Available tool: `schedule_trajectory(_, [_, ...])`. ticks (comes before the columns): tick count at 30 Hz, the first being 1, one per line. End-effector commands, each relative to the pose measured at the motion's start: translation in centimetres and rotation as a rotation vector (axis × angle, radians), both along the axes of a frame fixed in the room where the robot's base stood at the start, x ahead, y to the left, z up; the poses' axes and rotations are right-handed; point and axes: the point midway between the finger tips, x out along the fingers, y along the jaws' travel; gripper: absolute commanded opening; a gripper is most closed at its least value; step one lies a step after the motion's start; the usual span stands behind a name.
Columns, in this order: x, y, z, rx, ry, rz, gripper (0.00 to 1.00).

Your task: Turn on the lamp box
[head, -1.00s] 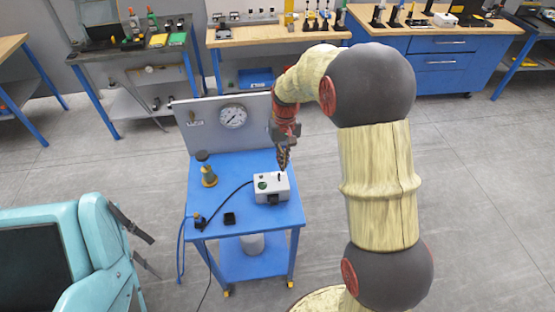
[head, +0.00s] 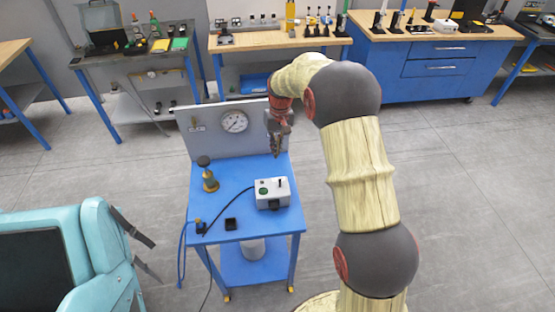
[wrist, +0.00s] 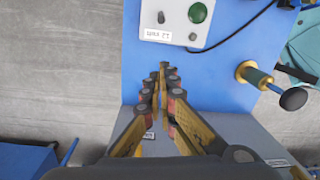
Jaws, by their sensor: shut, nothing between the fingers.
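The lamp box (head: 272,194) is a small pale box on the blue table, with a dark cable from its left side. Its top has a round green lamp (wrist: 198,12) and a black switch (wrist: 161,17); I cannot tell if the lamp is lit. The box (wrist: 180,30) is at the top of the wrist view, with a white label. My gripper (head: 276,154) is shut and empty, pointing down over the table between the box and the grey back panel. In the wrist view my fingertips (wrist: 163,66) are together, apart from the box.
A turquoise chair-like object (head: 88,240) is at left. Benches line the back.

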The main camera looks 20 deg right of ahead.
Motion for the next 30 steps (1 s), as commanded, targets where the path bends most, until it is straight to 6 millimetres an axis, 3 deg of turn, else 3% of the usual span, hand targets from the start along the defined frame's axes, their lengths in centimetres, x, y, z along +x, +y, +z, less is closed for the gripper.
schedule_trajectory(15, [-0.3,0.7,-9.3,0.000,0.003,0.000,0.00])
schedule_trajectory(24, [-3.4,0.5,-7.8,0.000,0.000,0.000,0.00])
schedule_trajectory(30, [-4.0,0.5,-7.6,0.000,0.000,0.000,0.00])
